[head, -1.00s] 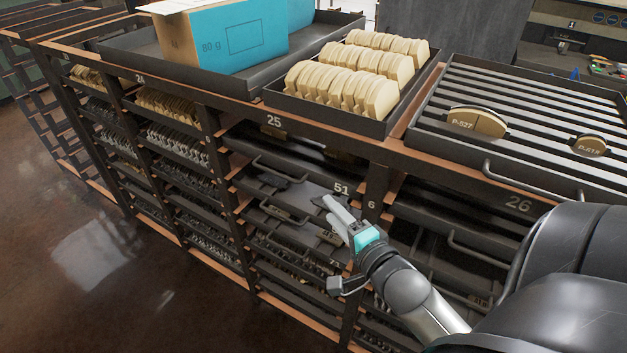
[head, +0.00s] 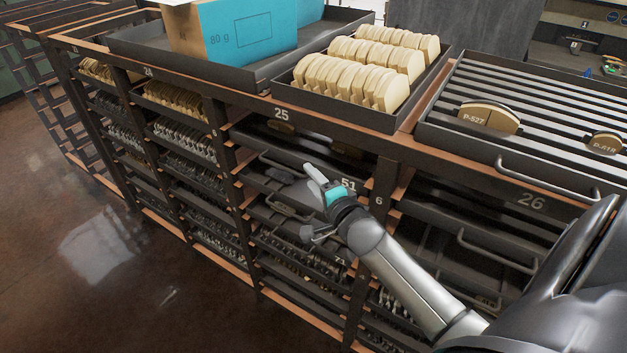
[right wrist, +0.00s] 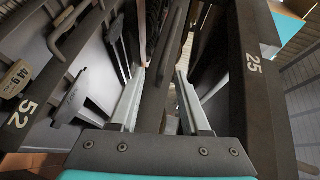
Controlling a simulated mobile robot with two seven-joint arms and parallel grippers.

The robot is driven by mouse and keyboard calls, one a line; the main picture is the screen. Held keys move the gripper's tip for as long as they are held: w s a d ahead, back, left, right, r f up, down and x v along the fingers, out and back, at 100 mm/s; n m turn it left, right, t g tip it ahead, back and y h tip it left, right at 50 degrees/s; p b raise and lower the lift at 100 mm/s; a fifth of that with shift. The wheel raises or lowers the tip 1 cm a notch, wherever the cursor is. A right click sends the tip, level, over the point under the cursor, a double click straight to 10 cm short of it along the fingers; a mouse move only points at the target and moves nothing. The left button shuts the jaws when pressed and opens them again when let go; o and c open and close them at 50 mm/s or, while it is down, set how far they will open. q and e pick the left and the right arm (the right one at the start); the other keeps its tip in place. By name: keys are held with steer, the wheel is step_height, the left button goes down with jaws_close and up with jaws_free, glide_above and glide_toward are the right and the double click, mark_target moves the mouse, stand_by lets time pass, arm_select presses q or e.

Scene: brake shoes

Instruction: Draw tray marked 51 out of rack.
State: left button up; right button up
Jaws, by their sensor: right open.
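The tray marked 51 (head: 283,183) sits in the rack bay under the label 25; its number shows at the right end of its front, partly beside my gripper. My right gripper (head: 311,180) is in front of this tray, fingers pointing left along the rack; part of the tray front is hidden behind it. In the right wrist view the right gripper (right wrist: 160,85) is open, with a dark bar between its fingers. The bar lies between the fronts numbered 25 and 52, but no number on it is readable. My left gripper is not in view.
The tray numbered 52 (right wrist: 40,95), with a bar handle, lies beside the fingers. Above, the rack top (head: 225,93) carries a tray of tan brake shoes (head: 365,70), a blue box (head: 245,35) and a slatted tray (head: 530,130). Open floor (head: 90,260) lies left.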

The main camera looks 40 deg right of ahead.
jaws_close()
stand_by(0.4)
stand_by(1.1)
